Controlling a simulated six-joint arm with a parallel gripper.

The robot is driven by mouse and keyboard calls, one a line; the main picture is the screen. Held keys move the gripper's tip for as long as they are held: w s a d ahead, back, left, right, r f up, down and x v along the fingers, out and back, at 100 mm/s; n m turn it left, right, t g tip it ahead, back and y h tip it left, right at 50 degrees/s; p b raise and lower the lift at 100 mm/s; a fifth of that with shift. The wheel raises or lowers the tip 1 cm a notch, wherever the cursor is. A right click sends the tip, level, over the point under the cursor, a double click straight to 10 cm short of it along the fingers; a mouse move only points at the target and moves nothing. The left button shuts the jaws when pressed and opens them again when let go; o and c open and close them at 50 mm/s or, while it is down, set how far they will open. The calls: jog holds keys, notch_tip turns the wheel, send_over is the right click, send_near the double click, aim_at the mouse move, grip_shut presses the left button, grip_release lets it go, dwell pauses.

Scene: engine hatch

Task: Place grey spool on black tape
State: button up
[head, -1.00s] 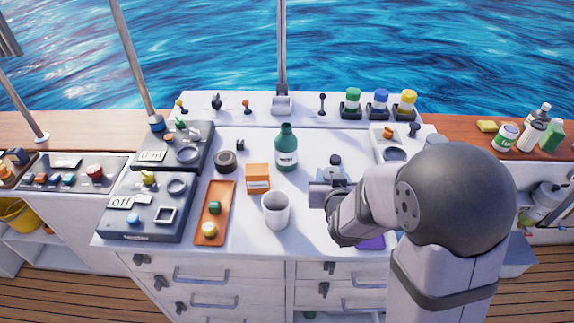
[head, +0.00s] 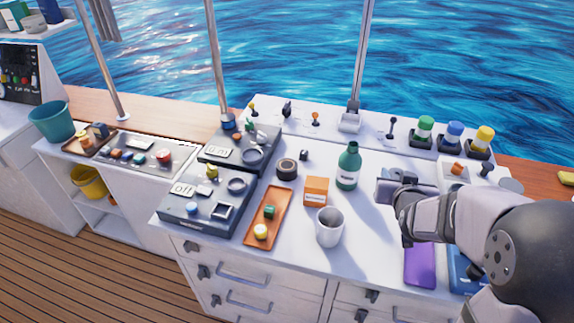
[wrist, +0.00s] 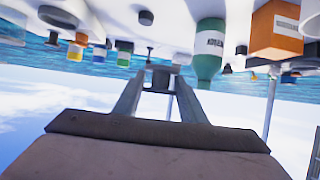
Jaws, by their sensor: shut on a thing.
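The black tape (head: 287,169) is a dark ring lying flat on the white counter, left of the green bottle. My gripper (head: 388,188) is right of the bottle, apart from the tape. In the wrist view its fingers (wrist: 160,80) are closed on a small grey thing, which I take for the grey spool (wrist: 162,77). The spool is mostly hidden by the fingers and arm in the head view.
The green bottle (head: 348,166) stands between my gripper and the tape. The orange box (head: 316,191), white cup (head: 329,228) and orange tray (head: 267,220) are nearby. A small dark block (head: 304,155) is beside the tape. Grey panels (head: 208,205) lie to the left.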

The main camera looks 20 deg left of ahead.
jog(key=w+a+r+n+y, duration=0.1)
jog(key=w+a+r, duration=0.15)
jog(key=a, duration=0.45)
jog(key=w+a+r+n+y, duration=0.1)
jog(key=w+a, duration=0.3)
jog(key=a, duration=0.3)
jog(key=n+g+y+b, duration=0.1)
jog(key=n+g+y, duration=0.1)
jog(key=n+y, duration=0.2)
send_over(287, 165)
notch_tip(287, 165, down, 3)
notch_tip(287, 165, down, 6)
jog(key=shift+r+b, duration=0.1)
jog(key=shift+b, duration=0.9)
jog(key=shift+f+p, duration=0.5)
jog(key=shift+f, duration=1.8)
jog(key=shift+f, duration=0.15)
jog(key=o, duration=1)
jog(key=shift+o, duration=0.2)
